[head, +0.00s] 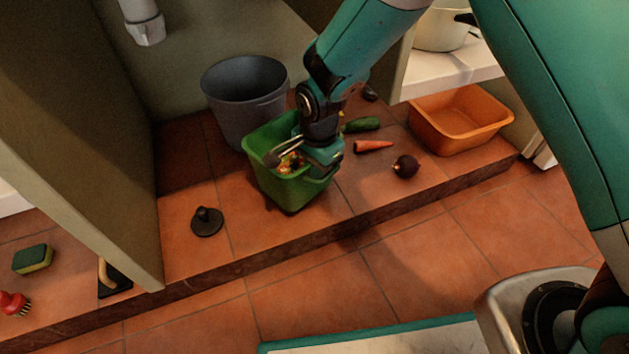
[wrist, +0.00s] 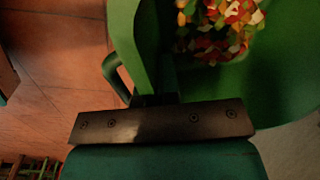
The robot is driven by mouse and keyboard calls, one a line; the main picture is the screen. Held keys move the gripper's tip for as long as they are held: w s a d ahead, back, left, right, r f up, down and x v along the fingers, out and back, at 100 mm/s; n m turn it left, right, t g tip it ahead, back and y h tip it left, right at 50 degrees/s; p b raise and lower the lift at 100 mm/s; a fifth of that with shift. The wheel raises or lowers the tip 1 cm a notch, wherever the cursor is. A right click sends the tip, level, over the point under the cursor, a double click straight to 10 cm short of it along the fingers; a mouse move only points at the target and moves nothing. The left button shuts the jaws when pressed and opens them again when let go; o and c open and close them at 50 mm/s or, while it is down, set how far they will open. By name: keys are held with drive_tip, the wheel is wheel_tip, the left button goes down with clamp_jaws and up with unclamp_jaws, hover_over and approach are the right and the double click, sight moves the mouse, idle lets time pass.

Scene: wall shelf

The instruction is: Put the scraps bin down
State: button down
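The green scraps bin (head: 290,192) is in the middle of the head view, upright or nearly so, over the tiled ledge. Multicoloured scraps (wrist: 220,28) lie inside it. My gripper (head: 303,152) is at the bin's rim on its right side, pointing down. In the wrist view the bin's green wall (wrist: 285,85) rises right at the gripper's dark bar, and the gripper appears shut on the wall. The fingertips are mostly hidden. I cannot tell whether the bin's base touches the tiles.
A grey bucket (head: 238,98) stands right behind the bin. A black knobbed disc (head: 207,222) lies left. A cucumber (head: 362,125), a carrot (head: 373,146), a dark round vegetable (head: 405,167) and an orange tub (head: 462,118) are to the right. The ledge's front edge is close.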

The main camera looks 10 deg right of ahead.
wheel_tip(320, 180, down, 3)
drive_tip(key=shift+f+b, duration=0.1)
drive_tip(key=shift+b, duration=0.75)
drive_tip(key=c, duration=1.7)
unclamp_jaws()
drive_tip(key=o, duration=0.3)
drive_tip(key=shift+o, duration=0.2)
